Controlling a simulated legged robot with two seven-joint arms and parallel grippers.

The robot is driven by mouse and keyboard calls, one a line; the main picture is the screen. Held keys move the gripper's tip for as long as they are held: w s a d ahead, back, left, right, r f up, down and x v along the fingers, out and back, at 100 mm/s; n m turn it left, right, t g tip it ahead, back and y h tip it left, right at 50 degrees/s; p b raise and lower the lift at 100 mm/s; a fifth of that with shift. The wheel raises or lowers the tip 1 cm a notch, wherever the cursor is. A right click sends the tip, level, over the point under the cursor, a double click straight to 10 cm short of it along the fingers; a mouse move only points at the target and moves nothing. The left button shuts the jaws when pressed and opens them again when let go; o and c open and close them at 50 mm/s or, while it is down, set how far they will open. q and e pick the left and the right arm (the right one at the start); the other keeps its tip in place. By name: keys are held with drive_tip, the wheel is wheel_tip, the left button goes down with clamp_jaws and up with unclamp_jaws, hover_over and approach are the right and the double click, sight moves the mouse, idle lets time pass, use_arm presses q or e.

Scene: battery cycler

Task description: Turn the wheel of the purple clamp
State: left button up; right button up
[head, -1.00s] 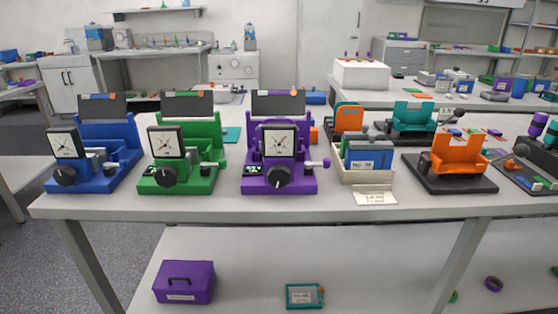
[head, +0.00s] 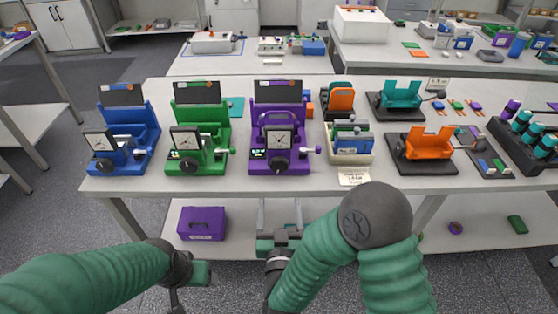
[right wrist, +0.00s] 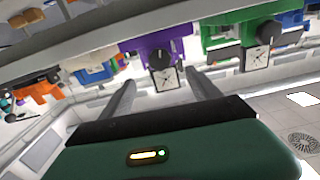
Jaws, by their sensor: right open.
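The purple clamp (head: 262,133) stands on the table's front middle, between the green clamp and a beige bin. Its black round wheel (head: 277,165) sits low at the front, below a square white dial. In the right wrist view the purple clamp (right wrist: 140,45) appears upside down, and its wheel (right wrist: 167,59) lies between the fingers, further away. My right gripper (head: 280,213) is open and empty, in front of the table edge and apart from the clamp. It also shows in the right wrist view (right wrist: 160,78). My left gripper (head: 182,290) is low at left; its fingers are unclear.
The green clamp (head: 215,130) and blue clamp (head: 140,135) stand left of it. The beige bin (head: 345,157) and an orange holder (head: 428,145) stand to the right. A purple toolbox (head: 202,223) sits on the lower shelf. A narrow front table strip is clear.

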sight(279, 168)
drive_tip(key=w, duration=1.4)
drive_tip(key=shift+w, duration=0.2)
drive_tip(key=c, duration=1.4)
drive_tip(key=shift+o, duration=0.2)
